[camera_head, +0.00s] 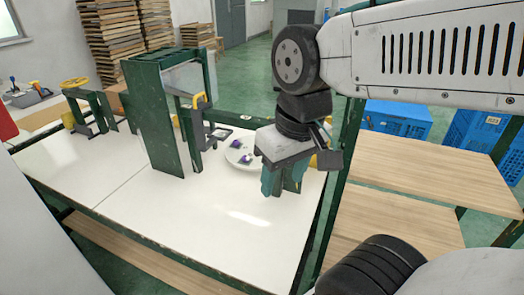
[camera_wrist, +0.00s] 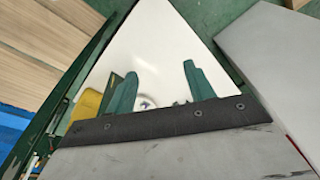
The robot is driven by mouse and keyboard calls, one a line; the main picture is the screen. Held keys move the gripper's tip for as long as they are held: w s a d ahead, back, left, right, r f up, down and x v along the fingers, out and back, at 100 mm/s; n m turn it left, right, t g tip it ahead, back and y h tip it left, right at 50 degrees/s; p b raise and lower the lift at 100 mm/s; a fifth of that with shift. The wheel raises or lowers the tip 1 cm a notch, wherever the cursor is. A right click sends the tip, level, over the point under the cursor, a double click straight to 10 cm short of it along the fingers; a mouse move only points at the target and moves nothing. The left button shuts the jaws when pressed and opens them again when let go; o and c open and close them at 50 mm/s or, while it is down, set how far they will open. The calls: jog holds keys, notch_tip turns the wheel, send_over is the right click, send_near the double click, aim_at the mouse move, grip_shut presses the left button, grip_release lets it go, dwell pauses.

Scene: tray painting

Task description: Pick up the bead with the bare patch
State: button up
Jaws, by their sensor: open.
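Two small purple pieces, one (camera_head: 236,144) behind the other (camera_head: 246,159), lie on a round white plate (camera_head: 230,156) on the white table. They look like the beads, but they are too small for me to tell whether either has a bare patch. My gripper (camera_head: 282,190) points down over the table, to the right of the plate and nearer the camera. Its teal fingers also show in the wrist view (camera_wrist: 159,72), spread apart with nothing held between them. My gripper and wrist may hide the plate's right side.
The white table (camera_head: 225,225) is clear in front of the plate. Wooden shelves (camera_head: 410,175) and blue crates (camera_head: 398,118) are at the right.

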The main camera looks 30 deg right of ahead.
jog(key=w+a+f+m+t+y, duration=0.1)
jog(key=w+f+m+t, duration=0.2)
jog(key=w, duration=1.1)
jog(key=w+a+f+t, duration=0.2)
jog(key=w+f+t, duration=0.15)
jog(key=w, duration=0.95)
jog(key=m+h, duration=0.6)
jog(key=h, duration=0.4)
send_near(245, 158)
jog(key=w+d, duration=0.1)
jog(key=d, duration=0.1)
jog(key=shift+w+d+f, duration=0.2)
jog(key=shift+w+f, duration=0.15)
jog(key=shift+f, duration=0.1)
jog(key=shift+w+d+f, duration=0.2)
jog(key=shift+w+f, duration=0.15)
jog(key=shift+f, duration=0.1)
jog(key=shift+x, duration=2.8)
jog(key=shift+a, duration=0.15)
jog(key=c, duration=1)
